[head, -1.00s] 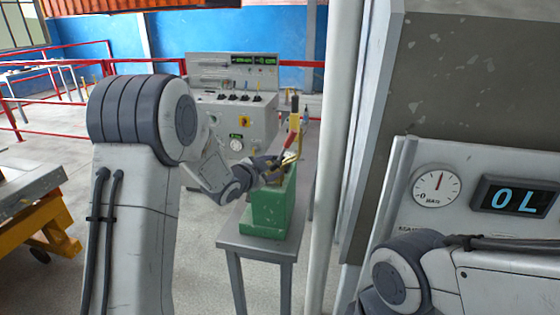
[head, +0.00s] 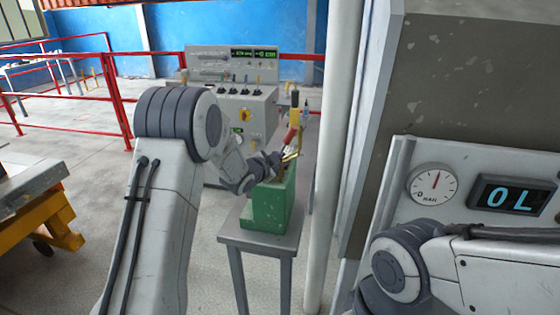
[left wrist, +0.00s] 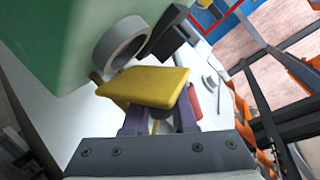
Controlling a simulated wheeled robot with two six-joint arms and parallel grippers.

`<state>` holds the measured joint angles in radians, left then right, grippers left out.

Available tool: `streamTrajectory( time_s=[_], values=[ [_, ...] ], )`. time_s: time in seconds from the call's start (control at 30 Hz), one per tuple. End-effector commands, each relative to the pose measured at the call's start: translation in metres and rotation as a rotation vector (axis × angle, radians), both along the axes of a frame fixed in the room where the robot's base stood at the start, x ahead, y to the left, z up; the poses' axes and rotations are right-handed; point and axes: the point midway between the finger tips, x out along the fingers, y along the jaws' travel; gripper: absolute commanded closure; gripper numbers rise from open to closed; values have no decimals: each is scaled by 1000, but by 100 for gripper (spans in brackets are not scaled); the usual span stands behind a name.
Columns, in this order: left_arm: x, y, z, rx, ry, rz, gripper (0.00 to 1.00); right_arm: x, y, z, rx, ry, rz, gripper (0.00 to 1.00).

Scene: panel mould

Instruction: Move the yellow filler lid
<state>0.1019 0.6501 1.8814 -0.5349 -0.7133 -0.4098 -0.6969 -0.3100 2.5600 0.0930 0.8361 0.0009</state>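The yellow filler lid (left wrist: 145,87) is a flat, tilted plate in the left wrist view, beside a grey ring-shaped neck (left wrist: 120,42) on the green body. The green block (head: 268,205) stands on a small grey table in the head view, with a yellow piece (head: 291,157) at its top. My left gripper (left wrist: 160,115) is right at the lid. Its two fingers stand apart with a gap between them, and a thin yellow strip shows in the gap. The lid hides the fingertips, so contact is unclear. My right gripper is out of view; only the right arm shows.
The grey table (head: 262,238) has a white post (head: 338,150) close on its right. A control console (head: 238,105) stands behind. A gauge panel (head: 478,180) is at the right. A yellow-black object (head: 295,103) stands upright behind the block.

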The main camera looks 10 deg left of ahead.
Motion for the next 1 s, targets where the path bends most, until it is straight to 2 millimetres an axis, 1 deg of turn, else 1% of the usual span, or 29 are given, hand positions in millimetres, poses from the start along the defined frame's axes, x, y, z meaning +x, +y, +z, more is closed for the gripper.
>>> streamTrajectory(
  time_s=[0.17, 0.37, 0.57, 1.0],
  values=[
    [0, 1, -1, -19, 0, 1, 100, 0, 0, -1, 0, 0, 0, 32],
    [0, 4, -3, -102, 0, 0, 100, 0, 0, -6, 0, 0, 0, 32],
    [0, 9, -6, -250, -2, 0, 100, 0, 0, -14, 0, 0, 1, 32],
    [0, 19, -14, -597, -3, -1, 100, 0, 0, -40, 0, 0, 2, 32]
  ],
)
